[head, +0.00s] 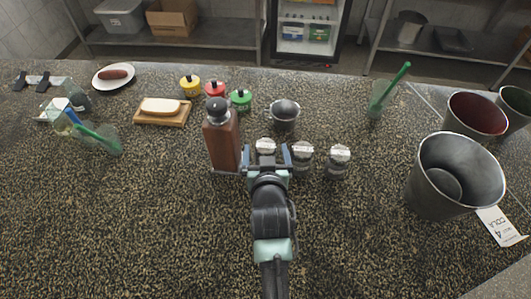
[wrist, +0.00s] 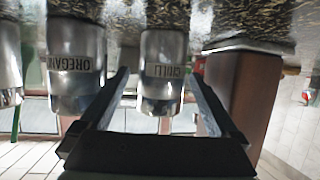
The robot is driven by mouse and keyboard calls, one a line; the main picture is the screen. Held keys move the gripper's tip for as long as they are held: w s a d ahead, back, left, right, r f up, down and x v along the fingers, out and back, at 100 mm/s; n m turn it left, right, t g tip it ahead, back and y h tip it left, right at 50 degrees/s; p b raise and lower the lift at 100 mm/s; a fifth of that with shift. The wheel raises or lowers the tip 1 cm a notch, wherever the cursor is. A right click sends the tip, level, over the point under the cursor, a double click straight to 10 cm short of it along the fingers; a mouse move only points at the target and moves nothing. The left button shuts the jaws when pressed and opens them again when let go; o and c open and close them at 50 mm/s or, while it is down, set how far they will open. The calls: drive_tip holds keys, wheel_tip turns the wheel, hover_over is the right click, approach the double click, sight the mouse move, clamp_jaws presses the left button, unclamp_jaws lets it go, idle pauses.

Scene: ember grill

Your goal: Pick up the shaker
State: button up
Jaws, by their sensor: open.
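The left one (head: 265,147), labelled chilli in the upside-down wrist view (wrist: 162,70), is in line with my gripper (head: 268,157). The oregano shaker (head: 301,157) stands just right of it and shows left in the wrist view (wrist: 76,65). The third shaker (head: 338,161) is farther right; its label is not readable. My gripper is open, and in the wrist view its fingers (wrist: 159,82) appear either side of the chilli shaker with gaps. I cannot tell how deep the shaker sits between them.
A tall brown wooden mill (head: 222,140) stands close left of my gripper. A small metal cup (head: 285,114) is behind the shakers. Yellow, red and green lidded pots (head: 214,89) stand farther back. A large metal bucket (head: 436,196) is at right. The front left counter is clear.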

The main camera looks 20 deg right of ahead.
drive_tip(key=shift+x, duration=1.4)
drive_tip(key=shift+r, duration=0.1)
drive_tip(key=c, duration=1.2)
